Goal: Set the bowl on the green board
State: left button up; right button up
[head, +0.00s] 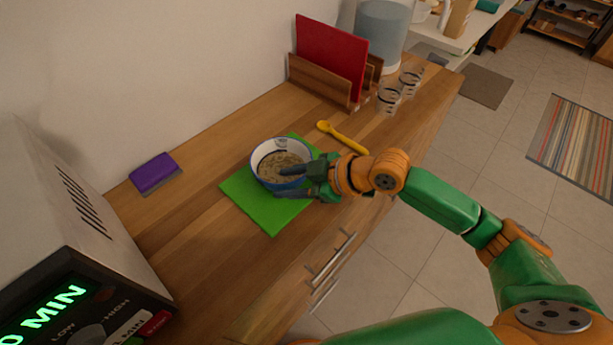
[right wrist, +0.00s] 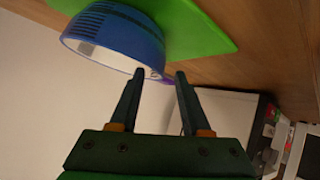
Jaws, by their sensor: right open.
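The bowl (head: 268,177), blue outside and white inside with grainy brown contents, sits upright on the green board (head: 266,212). The board lies flat on the wooden counter. In the right wrist view the bowl (right wrist: 112,38) rests on the board (right wrist: 205,22). My right gripper (head: 280,181) is open at the near right side of the bowl. One finger reaches over the rim and the other is outside it. The fingertips (right wrist: 160,74) are spread with the rim edge close by; I cannot tell if they touch it. My left gripper is not in view.
A yellow spoon (head: 343,137) lies behind the board. A purple sponge (head: 154,173) lies to the left, near the wall. A wooden rack (head: 318,82) with a red board (head: 331,53) and glass jars (head: 389,99) stand farther back. A microwave (head: 70,290) is at front left.

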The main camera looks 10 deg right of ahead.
jog(key=v, duration=0.8)
jog(key=shift+s+d+r+b, duration=0.15)
jog(key=shift+s+d+b, duration=0.05)
jog(key=shift+b, duration=0.1)
